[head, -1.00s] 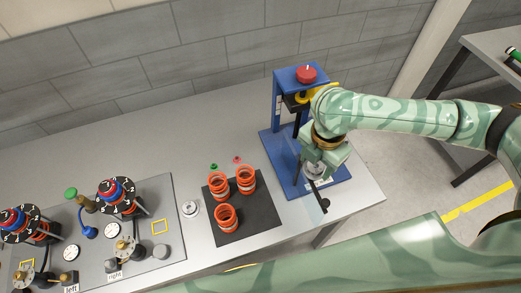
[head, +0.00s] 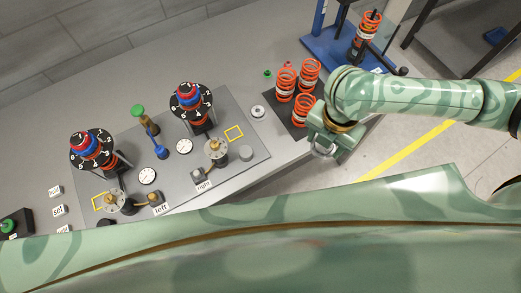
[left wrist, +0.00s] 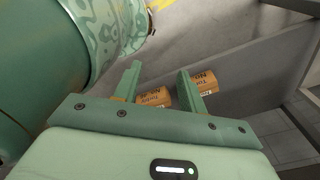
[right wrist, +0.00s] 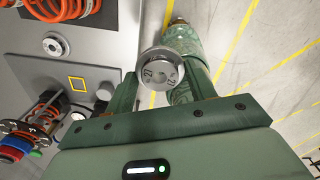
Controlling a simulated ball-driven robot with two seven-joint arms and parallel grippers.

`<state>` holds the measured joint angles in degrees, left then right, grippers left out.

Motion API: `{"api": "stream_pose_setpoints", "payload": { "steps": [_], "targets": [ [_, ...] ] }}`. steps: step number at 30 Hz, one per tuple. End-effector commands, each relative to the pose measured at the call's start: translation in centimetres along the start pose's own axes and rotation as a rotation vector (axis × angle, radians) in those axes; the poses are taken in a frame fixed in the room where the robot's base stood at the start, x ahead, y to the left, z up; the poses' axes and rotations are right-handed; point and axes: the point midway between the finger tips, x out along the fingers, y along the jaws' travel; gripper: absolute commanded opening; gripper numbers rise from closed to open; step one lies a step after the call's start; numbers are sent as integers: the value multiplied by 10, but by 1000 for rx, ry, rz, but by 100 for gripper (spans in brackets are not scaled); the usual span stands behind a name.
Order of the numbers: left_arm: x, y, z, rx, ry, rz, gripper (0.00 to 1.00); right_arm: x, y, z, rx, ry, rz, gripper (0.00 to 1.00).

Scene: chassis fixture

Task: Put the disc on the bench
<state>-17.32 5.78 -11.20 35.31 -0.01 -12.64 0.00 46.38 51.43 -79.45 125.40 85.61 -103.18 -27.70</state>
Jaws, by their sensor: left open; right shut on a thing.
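My right gripper (right wrist: 158,85) is shut on a silver metal disc (right wrist: 160,68) with dark numbers on its face. In the head view the right gripper (head: 325,145) holds the disc (head: 325,152) near the bench's front edge, close to the red springs. The grey bench (head: 230,70) carries a fixture plate and several parts. In the right wrist view the disc is clear of the bench surface (right wrist: 115,25), with floor seen behind it. My left gripper (left wrist: 160,82) is open and empty in the left wrist view, away from the bench top.
Another silver ring-like piece (head: 258,111) lies beside the fixture plate (head: 250,145). Several red springs (head: 305,108) stand on a black mat. A blue press (head: 340,45) holds a red spring (head: 366,45). Orange boxes (left wrist: 205,80) show beyond the left gripper. Bare bench lies behind the plate.

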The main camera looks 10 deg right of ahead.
Motion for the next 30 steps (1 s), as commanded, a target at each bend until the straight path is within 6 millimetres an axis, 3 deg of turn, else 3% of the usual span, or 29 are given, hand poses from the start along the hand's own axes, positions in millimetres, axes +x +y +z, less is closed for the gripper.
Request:
{"api": "stream_pose_setpoints", "payload": {
  "steps": [5, 12, 15, 21, 26, 30],
  "targets": [
    [7, 18, -8, -6, 11, 22, 41, 13, 23, 0, -5, 0, 3, 29],
    [26, 24, -7, -4, 11, 30, 41, 46, 94, 5, -4, 3, 2, 29],
    [38, 23, -4, -3, 7, 28, 41, 71, 110, 6, -3, 3, -2, 29],
    [49, 19, 0, -4, 2, 23, 41, 94, 132, 9, -3, 1, 0, 29],
    [54, 20, 1, -6, 0, 23, 41, 103, 140, 10, -4, 1, 0, 29],
    [65, 21, 4, -6, -5, 24, 41, 128, 139, 10, -4, 2, -1, 29]
  ]
}}
